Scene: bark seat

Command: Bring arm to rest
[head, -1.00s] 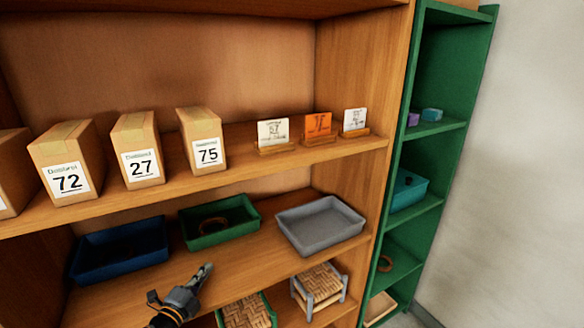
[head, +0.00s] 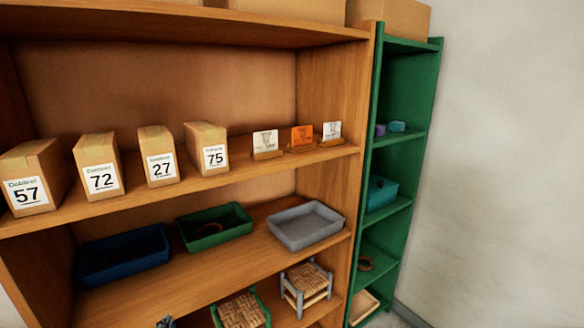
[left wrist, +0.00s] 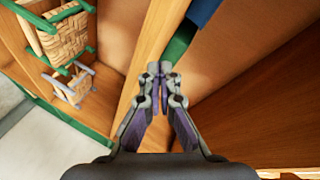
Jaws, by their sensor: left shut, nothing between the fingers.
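My left gripper (left wrist: 159,70) is shut and empty in the left wrist view, its fingertips together in front of the wooden shelf. In the head view only a small dark tip of it (head: 166,322) shows at the bottom edge, below the shelf with the trays. My right gripper is not in view.
A wooden shelf unit (head: 190,290) holds numbered boxes (head: 101,178), three cards, a blue tray (head: 122,256), a green tray (head: 214,227) and a grey tray (head: 305,225). Woven stools (head: 306,284) stand below. A green shelf (head: 408,90) is at right.

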